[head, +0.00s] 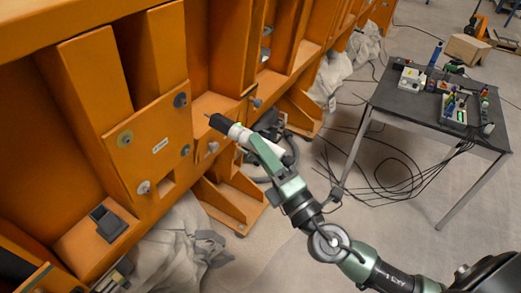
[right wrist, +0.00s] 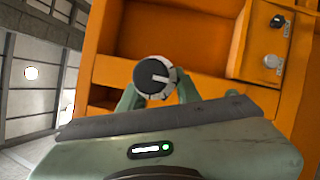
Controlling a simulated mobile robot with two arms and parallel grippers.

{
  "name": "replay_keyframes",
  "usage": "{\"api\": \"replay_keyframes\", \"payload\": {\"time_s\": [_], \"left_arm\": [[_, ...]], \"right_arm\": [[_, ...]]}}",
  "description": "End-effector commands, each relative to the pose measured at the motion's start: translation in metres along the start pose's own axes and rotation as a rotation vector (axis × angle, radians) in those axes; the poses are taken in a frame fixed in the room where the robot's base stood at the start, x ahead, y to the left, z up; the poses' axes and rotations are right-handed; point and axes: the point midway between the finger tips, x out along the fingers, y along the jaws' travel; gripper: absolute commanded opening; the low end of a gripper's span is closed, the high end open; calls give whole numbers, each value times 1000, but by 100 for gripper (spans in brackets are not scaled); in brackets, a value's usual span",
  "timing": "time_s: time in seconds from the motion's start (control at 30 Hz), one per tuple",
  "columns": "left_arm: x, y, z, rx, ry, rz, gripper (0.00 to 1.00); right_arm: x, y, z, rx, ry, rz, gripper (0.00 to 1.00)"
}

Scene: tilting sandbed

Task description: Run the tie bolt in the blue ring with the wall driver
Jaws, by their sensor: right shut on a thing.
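The wall driver (head: 237,132), white with a black nose, is held by my right gripper (head: 256,145), shut around its body. Its nose points left toward the orange wall, right of the bolt plate (head: 150,130). In the right wrist view the driver's round end (right wrist: 155,77) sits between my green fingers. The plate carries several bolts in coloured rings: a dark, bluish-looking ring (head: 180,100) at upper right, a yellowish one (head: 125,138) at left, a greenish one (head: 186,150) and a pale one (head: 144,187). Small size makes the colours uncertain. My left gripper is out of view.
A dark empty-looking holder (head: 109,223) sits on the orange structure (head: 60,20) at lower left. More knobs (head: 213,147) stick out right of the plate. A dark table (head: 430,105) with small items stands at right. Cables and grey sacks (head: 175,250) lie on the floor.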

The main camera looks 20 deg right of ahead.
Motion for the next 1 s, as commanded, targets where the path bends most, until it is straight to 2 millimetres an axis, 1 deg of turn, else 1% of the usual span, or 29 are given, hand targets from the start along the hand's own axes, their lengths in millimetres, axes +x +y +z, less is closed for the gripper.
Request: {"api": "replay_keyframes", "payload": {"time_s": [0.07,0.17,0.4,0.63,0.8,1.0], "left_arm": [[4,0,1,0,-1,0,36],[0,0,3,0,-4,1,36],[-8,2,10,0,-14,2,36],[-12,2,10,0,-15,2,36],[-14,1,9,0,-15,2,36],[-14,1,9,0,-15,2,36]], "right_arm": [[0,1,0,3,-3,5,0],[6,3,-1,1,-3,5,0],[26,4,-9,2,-4,6,0],[42,3,-17,3,-3,5,0],[50,3,-21,1,-3,5,0],[52,2,-22,1,-2,4,0]]}}
